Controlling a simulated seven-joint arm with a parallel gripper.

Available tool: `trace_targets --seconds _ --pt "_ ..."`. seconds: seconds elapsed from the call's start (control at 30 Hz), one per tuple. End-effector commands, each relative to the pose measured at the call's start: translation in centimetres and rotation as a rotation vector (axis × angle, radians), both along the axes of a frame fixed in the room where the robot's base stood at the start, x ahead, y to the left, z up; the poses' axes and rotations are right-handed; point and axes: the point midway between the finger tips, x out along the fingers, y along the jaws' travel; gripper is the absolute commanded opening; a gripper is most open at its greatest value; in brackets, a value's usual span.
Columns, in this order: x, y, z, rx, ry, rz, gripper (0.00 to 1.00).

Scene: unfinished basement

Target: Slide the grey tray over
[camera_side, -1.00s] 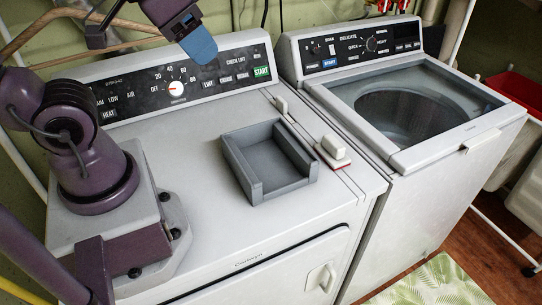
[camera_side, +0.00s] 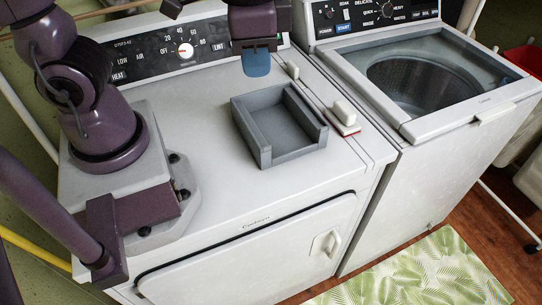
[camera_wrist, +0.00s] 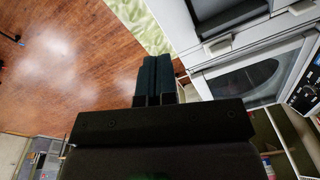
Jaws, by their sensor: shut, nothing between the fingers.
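The grey tray (camera_side: 263,150) lies flat on the white dryer top, right of my arm's base. It is a shallow, boxy tray with raised walls and a low front side. My gripper (camera_side: 256,64) points down behind the tray's back wall in the side view, with its blue fingertips together and empty. It appears apart from the tray; its exact height above the dryer top is hard to tell. In the wrist view the dark shut fingers (camera_wrist: 155,75) show in the middle, and part of the tray (camera_wrist: 232,14) shows at the top edge.
A white block with a red base (camera_side: 344,115) stands close right of the tray, and a smaller white block (camera_side: 292,70) stands behind it. The dryer's control panel (camera_side: 150,52) rises at the back. The washer (camera_side: 445,120) adjoins on the right. The dryer top is clear left of the tray.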

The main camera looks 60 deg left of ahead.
Motion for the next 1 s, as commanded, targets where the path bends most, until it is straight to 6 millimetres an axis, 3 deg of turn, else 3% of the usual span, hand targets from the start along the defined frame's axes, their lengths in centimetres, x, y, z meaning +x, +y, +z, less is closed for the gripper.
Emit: trace_targets --seconds 0.2,0.5,0.8,1.0 --pt "1.8 -3.9 -5.2 0.174 0.247 -0.221 0.0" --pt "2.3 -8.2 -13.7 0.485 0.543 -0.523 0.0" --pt "1.1 -10.4 -22.8 0.889 0.803 -0.798 0.0" --pt "0.8 -10.9 -27.1 1.164 0.924 -0.908 0.0"
